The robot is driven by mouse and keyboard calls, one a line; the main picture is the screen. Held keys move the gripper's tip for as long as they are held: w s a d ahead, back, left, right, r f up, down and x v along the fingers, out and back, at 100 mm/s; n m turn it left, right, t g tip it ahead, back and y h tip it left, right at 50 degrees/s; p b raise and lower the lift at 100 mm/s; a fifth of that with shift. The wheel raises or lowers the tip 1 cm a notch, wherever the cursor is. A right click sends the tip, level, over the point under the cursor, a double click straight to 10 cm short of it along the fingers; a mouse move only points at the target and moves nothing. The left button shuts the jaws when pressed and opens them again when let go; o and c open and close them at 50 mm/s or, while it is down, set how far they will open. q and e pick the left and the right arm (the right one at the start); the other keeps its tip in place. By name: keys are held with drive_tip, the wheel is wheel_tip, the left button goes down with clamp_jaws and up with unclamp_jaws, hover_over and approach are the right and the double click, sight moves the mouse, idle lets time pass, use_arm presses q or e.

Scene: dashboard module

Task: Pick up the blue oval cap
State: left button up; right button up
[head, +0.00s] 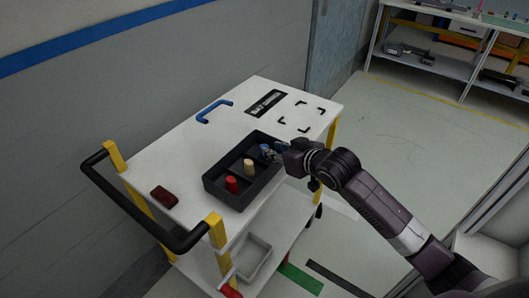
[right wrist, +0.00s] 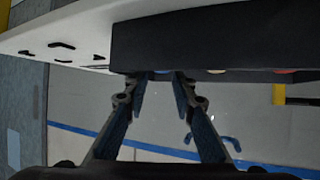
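The blue oval cap (head: 265,148) stands in the back compartment of a black tray (head: 213,184) on the white cart. My right gripper (head: 273,152) reaches in from the right at the tray's back right end, close beside the cap. In the right wrist view its two fingers (right wrist: 164,76) are apart, with their tips at the tray's edge. The cap is mostly hidden there, and I cannot tell whether the fingers touch it. My left gripper is not in view.
A tan cap (head: 248,168) and a red cap (head: 231,184) stand in the tray's other compartments. A blue handle (head: 214,110) and a dark red block (head: 164,197) lie on the cart top (head: 190,150). A black push bar (head: 130,205) is at the cart's left end.

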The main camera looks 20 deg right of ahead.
drive_tip(key=shift+w+a+f, duration=0.1)
drive_tip(key=shift+w+f, duration=0.05)
drive_tip(key=shift+w, duration=0.2)
drive_tip(key=shift+w+a+f, duration=0.25)
drive_tip(key=shift+w+f, duration=0.05)
drive_tip(key=shift+w, duration=0.2)
drive_tip(key=p+x, duration=0.1)
drive_tip(key=x, duration=0.2)
drive_tip(key=shift+w+f, duration=0.1)
drive_tip(key=shift+f, duration=0.05)
drive_tip(key=shift+w+a+f, duration=0.1)
drive_tip(key=shift+w+f, duration=0.05)
drive_tip(key=shift+w, duration=0.1)
drive_tip(key=c, duration=0.6)
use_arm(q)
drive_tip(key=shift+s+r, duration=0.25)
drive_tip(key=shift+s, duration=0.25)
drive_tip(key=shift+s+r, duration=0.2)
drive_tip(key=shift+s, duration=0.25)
